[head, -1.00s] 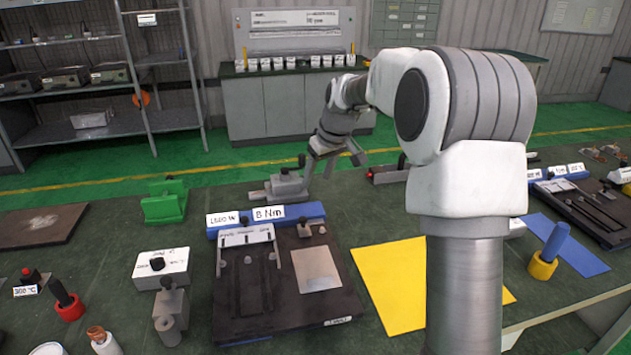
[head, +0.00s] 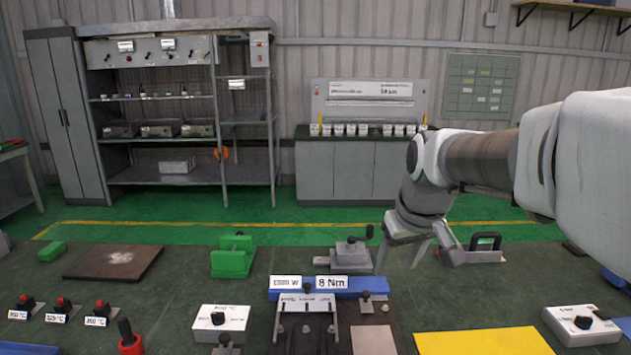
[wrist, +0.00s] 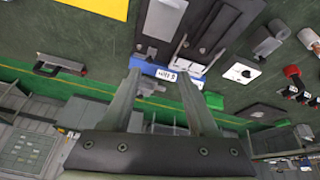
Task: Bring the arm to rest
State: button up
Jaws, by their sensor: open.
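My gripper (head: 416,263) hangs over the far part of the green bench in the head view, fingers pointing down. Its two grey fingers are spread apart, with nothing between them. My arm comes in from the right edge. In the wrist view my gripper (wrist: 160,73) is also open and empty. Its fingers overlap the view of the fixture's blue bar (wrist: 150,69), but I cannot tell its height above the bench. In the head view it appears between a grey vise (head: 348,256) and a grey block with a black handle (head: 472,252).
The black fixture (head: 377,341) with its blue bar (head: 372,284) stands nearer. A green block (head: 232,257), a brown board (head: 112,262), white knob boxes (head: 222,321) and a yellow sheet (head: 480,342) lie around. Shelves (head: 180,168) stand beyond the bench.

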jog(key=s+f+m, duration=0.2)
jog(key=s, duration=1.8)
jog(key=shift+s+m+t+p, duration=0.15)
jog(key=shift+m+t+p, duration=0.25)
